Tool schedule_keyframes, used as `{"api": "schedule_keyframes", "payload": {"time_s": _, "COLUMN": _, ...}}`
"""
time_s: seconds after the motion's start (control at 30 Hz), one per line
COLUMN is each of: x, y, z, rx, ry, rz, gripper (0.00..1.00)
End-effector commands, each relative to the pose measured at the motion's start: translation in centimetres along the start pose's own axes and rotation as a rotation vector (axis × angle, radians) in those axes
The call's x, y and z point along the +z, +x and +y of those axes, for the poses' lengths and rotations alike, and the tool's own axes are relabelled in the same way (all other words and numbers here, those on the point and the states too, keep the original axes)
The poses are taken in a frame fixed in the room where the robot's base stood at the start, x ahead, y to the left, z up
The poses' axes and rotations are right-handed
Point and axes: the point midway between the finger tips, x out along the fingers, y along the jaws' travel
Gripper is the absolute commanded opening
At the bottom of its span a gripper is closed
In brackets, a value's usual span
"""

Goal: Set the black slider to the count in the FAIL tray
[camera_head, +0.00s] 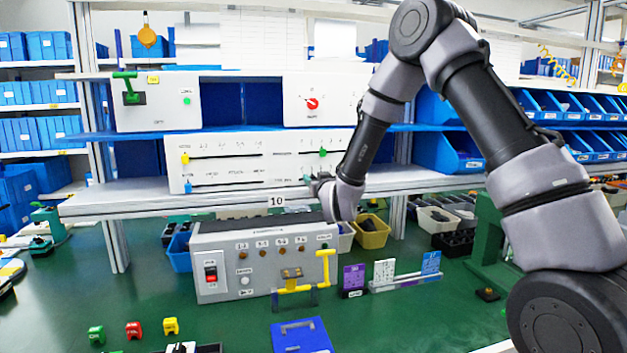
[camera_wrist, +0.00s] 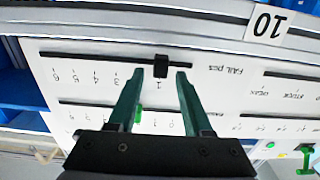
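The black slider (camera_wrist: 160,66) sits in a dark slot on the white panel (camera_wrist: 215,72) in the wrist view, which is upside down. It stands at the mark 1; the label "FAIL pcs" is beside the slot. My gripper (camera_wrist: 160,75) is open, one green finger on each side of the slider, with gaps showing on both sides. In the head view my gripper (camera_head: 314,184) is at the lower right of the panel (camera_head: 225,170) and the black slider cannot be made out. I cannot identify the FAIL tray in either view.
A green slider (camera_wrist: 138,115) is in another slot; yellow (camera_head: 185,158) and blue (camera_head: 188,187) sliders are at the panel's left. Below stands a grey switch box (camera_head: 215,250). Green (camera_head: 96,334), red (camera_head: 133,330) and yellow (camera_head: 170,325) pieces and a blue tray (camera_head: 302,335) are on the green table.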

Motion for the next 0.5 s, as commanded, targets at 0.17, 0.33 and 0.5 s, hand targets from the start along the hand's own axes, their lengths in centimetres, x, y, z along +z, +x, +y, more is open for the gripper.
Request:
{"api": "schedule_keyframes", "payload": {"time_s": 0.17, "x": 0.0, "y": 0.0, "z": 0.0, "rx": 0.0, "ry": 0.0, "rz": 0.0, "gripper": 0.53}}
{"api": "schedule_keyframes", "payload": {"time_s": 0.33, "x": 0.0, "y": -0.2, "z": 0.0, "rx": 0.0, "ry": 0.0, "rz": 0.0, "gripper": 0.53}}
{"api": "schedule_keyframes", "payload": {"time_s": 0.5, "x": 0.0, "y": -2.4, "z": -0.1, "rx": -0.002, "ry": -0.001, "rz": -0.001, "gripper": 0.53}}
